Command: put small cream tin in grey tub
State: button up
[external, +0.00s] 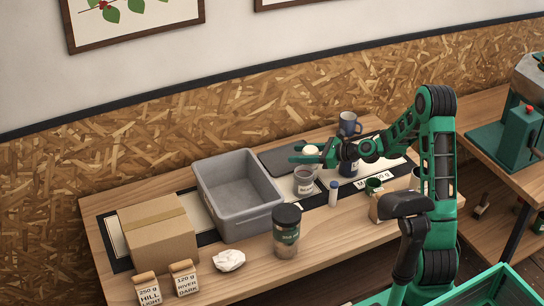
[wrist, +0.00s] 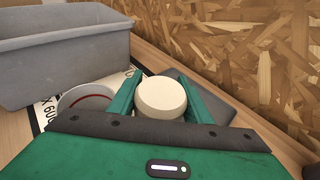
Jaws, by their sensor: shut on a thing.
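The small cream tin (wrist: 161,97) is a round, pale tin held between the two green fingers of my gripper (wrist: 160,95) in the wrist view. In the external view the tin (external: 311,149) shows at the end of my gripper (external: 308,155), which is shut on it above the table near the dark flat slab. The grey tub (external: 240,217) stands open to the left of my gripper, and its inside looks empty. The tub (wrist: 65,62) also shows at the upper left of the wrist view. The tin's underside is hidden.
A grey cup (external: 304,181) stands just below my gripper, between it and the tub. A dark-lidded jar (external: 287,232), a cardboard box (external: 157,231), crumpled paper (external: 229,260) and two labelled bags stand near the tub.

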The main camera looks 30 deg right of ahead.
jog(key=o, duration=1)
jog(key=shift+f, duration=0.1)
jog(key=shift+c, duration=0.2)
jog(key=shift+s+d+r, duration=0.15)
jog(key=shift+d+r, duration=0.1)
jog(key=v, duration=1.1)
jog(key=shift+s+d+r, duration=0.1)
jog(key=shift+s+d, duration=0.05)
jog(key=shift+c, duration=0.4)
